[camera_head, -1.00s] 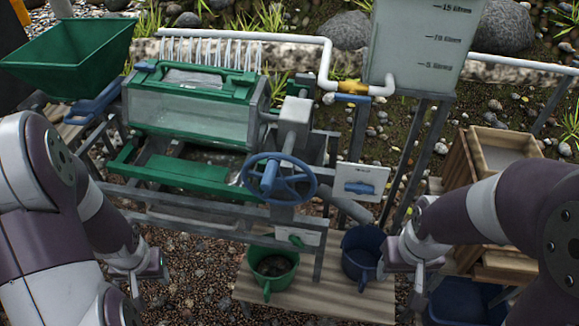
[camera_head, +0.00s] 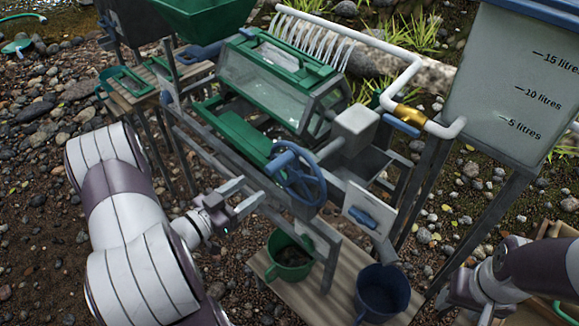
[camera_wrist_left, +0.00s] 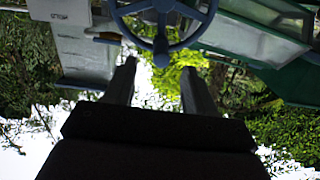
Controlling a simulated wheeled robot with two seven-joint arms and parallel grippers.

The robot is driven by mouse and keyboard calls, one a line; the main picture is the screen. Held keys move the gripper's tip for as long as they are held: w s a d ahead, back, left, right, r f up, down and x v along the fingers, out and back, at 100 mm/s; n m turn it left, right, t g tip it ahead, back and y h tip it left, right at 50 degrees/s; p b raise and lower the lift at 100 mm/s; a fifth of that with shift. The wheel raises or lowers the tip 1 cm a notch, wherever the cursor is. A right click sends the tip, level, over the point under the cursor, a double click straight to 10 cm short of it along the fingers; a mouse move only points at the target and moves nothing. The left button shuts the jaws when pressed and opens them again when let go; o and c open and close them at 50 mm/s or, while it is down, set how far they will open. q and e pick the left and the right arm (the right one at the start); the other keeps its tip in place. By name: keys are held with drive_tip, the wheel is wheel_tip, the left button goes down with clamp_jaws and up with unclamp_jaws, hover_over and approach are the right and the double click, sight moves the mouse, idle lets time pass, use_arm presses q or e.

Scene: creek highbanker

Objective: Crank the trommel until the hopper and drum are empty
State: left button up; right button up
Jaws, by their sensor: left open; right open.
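The blue crank wheel (camera_head: 298,176) with its handle knob (camera_head: 284,161) is on the front of the trommel's grey frame. The drum (camera_head: 272,88) has clear panels in a green frame; how much is inside is hard to tell. The green hopper (camera_head: 205,17) is at the top, partly cut off, its inside not visible. My left gripper (camera_head: 248,196) is open and empty, left of and slightly below the wheel, apart from it. In the left wrist view the knob (camera_wrist_left: 161,52) shows just beyond the open fingers. My right gripper (camera_head: 462,293) is open at lower right, away from the wheel.
A green bucket (camera_head: 290,262) and a blue bucket (camera_head: 382,295) stand on a wooden board below the frame. A water tank (camera_head: 508,75) stands at right, joined by a white pipe (camera_head: 400,62). A small side table (camera_head: 135,93) is at left. Gravel lies in front.

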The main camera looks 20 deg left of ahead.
sight(267, 172)
use_arm(q)
drive_tip(key=x, duration=0.5)
drive_tip(key=r+b+x, duration=0.1)
drive_tip(key=x, duration=0.2)
drive_tip(key=shift+w+r, duration=0.1)
drive_tip(key=shift+w, duration=0.15)
drive_tip(key=shift+w+d, duration=0.15)
drive_tip(key=shift+w, duration=0.55)
drive_tip(key=c, duration=1)
